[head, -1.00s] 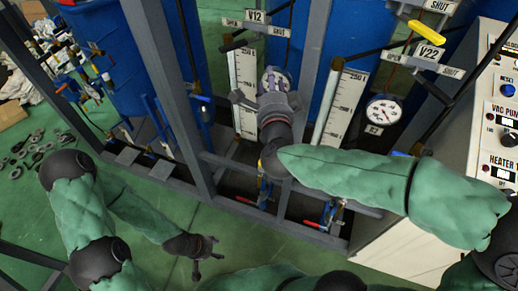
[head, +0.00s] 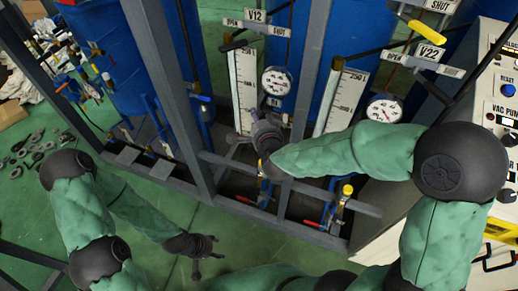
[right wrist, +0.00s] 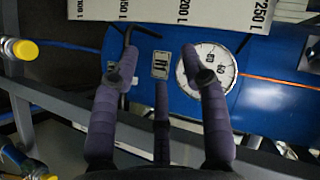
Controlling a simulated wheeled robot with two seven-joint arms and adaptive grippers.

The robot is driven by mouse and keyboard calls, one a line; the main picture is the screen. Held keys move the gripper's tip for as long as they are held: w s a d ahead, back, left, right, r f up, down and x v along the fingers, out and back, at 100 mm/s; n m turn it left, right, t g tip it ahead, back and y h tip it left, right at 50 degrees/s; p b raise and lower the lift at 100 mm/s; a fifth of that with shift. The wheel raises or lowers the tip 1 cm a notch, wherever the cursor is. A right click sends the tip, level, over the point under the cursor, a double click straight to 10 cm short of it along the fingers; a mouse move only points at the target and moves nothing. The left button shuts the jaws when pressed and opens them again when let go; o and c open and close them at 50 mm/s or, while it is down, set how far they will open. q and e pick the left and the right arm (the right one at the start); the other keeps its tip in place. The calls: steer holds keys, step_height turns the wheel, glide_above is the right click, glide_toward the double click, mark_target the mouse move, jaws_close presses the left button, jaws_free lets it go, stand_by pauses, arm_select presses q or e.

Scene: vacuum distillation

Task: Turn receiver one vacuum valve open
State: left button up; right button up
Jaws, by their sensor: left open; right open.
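A V12 label (head: 256,16) with OPEN and SHUT plates stands at the top of the frame in the head view. No plate names receiver one, and I cannot make out its valve handle clearly. A round gauge (head: 277,82) is on the blue tank below V12; it also shows in the right wrist view (right wrist: 218,62), partly behind a finger. My right gripper (head: 262,122) is open and empty, just below that gauge. Its purple-grey fingers are spread in the wrist view (right wrist: 158,75). My left gripper (head: 207,250) is open and empty, low over the green floor.
A V22 label (head: 427,53), a yellow handle (head: 425,28) and a second gauge (head: 384,109) are at right. White scale boards (head: 243,88) stand beside the tanks. Grey frame posts (head: 308,70) and a lower rail surround them. A control panel (head: 500,110) is at the right edge.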

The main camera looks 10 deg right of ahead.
step_height(320, 180, down, 12)
steer(key=s+n+g+y, duration=0.1)
steer(key=s+n+g, duration=0.1)
steer(key=n+g, duration=0.1)
steer(key=shift+a+f+n, duration=0.15)
steer(key=shift+a+n, duration=0.15)
